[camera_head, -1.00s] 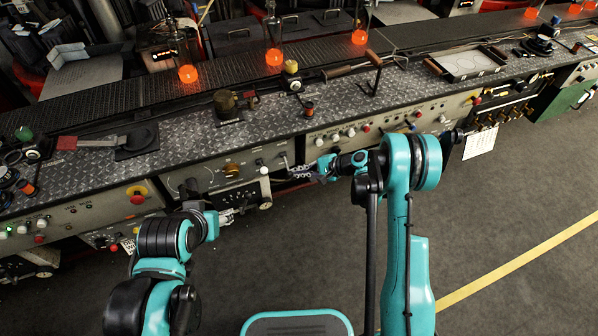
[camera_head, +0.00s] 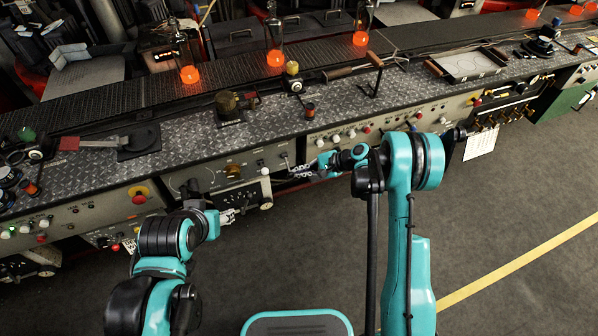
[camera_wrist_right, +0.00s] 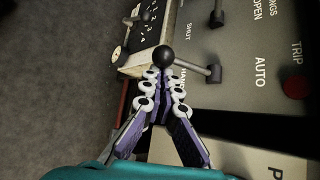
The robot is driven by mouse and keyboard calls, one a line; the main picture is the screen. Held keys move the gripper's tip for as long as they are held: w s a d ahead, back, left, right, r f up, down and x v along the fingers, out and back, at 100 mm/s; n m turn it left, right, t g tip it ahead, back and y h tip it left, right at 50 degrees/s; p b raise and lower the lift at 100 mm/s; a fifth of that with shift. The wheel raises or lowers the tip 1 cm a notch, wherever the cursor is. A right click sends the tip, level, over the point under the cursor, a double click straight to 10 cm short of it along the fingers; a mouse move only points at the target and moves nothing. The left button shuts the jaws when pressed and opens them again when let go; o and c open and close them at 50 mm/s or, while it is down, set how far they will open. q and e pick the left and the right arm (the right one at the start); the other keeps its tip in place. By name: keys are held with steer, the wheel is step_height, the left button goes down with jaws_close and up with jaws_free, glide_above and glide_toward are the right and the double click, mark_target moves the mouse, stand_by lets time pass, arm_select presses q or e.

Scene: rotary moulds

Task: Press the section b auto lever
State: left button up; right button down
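In the right wrist view, a lever with a dark ball knob (camera_wrist_right: 163,57) and a grey rod stands out from a light panel (camera_wrist_right: 245,75), near the printed words HAND and AUTO. My right gripper (camera_wrist_right: 161,76) has its two fingers drawn close together, with their tips right by the knob. Whether they touch it I cannot tell. In the head view my right gripper (camera_head: 303,172) is at the front panel of the bench, where the lever is too small to make out. My left gripper (camera_head: 230,215) is low in front of the panel; its fingers are unclear.
A second lever (camera_wrist_right: 217,18) stands by SHUT and OPEN, and a red button (camera_wrist_right: 295,87) lies under TRIP. The long bench (camera_head: 270,125) carries knobs and handles. The grey floor (camera_head: 500,215) at right is clear.

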steer(key=shift+r+m+g+h+p, duration=0.45)
steer(key=shift+r+g, duration=0.4)
steer(key=shift+r, duration=0.55)
steer(key=shift+r+m+g+h+p, duration=0.45)
steer(key=shift+r+g, duration=0.4)
steer(key=shift+r, duration=0.5)
steer(key=shift+r, duration=0.1)
step_height(320, 180, down, 4)
steer(key=d+f+b, duration=0.1)
steer(key=d+b, duration=0.1)
steer(key=b, duration=0.2)
steer(key=w+d+r+p, duration=0.3)
steer(key=d+r, duration=0.3)
steer(key=r, duration=0.2)
steer(key=shift+r+p, duration=0.4)
steer(key=shift+p, duration=0.45)
steer(key=shift+d, duration=0.1)
